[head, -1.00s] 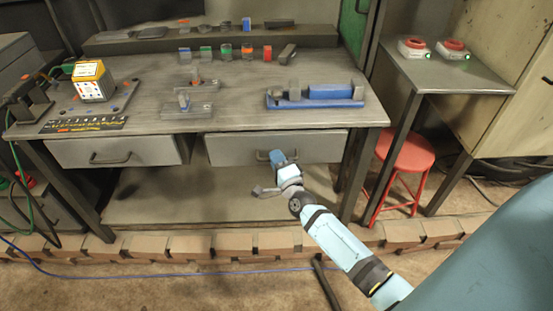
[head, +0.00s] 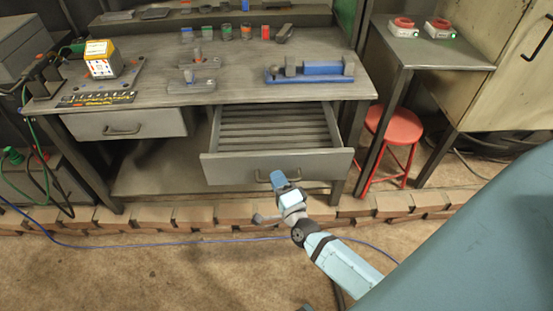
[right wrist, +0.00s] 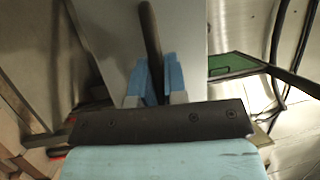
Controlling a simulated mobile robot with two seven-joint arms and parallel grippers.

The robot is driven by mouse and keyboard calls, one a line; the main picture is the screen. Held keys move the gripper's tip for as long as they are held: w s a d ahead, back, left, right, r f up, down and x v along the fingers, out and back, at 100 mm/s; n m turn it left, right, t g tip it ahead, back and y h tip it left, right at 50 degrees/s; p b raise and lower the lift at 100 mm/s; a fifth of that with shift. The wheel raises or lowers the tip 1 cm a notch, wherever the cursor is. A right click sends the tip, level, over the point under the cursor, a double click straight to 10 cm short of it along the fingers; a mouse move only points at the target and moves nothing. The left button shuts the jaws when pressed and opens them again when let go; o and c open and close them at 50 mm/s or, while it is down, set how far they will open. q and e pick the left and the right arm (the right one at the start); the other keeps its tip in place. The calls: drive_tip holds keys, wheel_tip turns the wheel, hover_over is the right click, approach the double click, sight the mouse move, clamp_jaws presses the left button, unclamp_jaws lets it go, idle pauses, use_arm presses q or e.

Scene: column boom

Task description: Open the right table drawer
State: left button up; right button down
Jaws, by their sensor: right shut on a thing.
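The right table drawer (head: 222,168) is pulled well out of the workbench (head: 190,99) in the head view. Its ribbed floor shows and it looks empty. My right gripper (head: 278,181) is at the drawer front, shut on the dark bar handle (head: 262,175). In the right wrist view the blue fingertips of my right gripper (right wrist: 154,80) lie on both sides of the dark handle (right wrist: 150,35), with the grey drawer front (right wrist: 112,35) behind it. The left table drawer (head: 85,124) is closed. My left gripper is not in view.
A blue vise-like fixture (head: 320,68), small blocks and a yellow-topped box (head: 100,60) stand on the bench. A red stool (head: 400,127) and a side table (head: 440,52) are to the right. Bricks (head: 160,220) line the floor before the bench.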

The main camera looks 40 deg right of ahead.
drive_tip(key=shift+s+a, duration=0.3)
drive_tip(key=shift+s, duration=0.2)
drive_tip(key=shift+s+a, duration=0.3)
drive_tip(key=shift+s, duration=0.2)
drive_tip(key=c, duration=1.2)
unclamp_jaws()
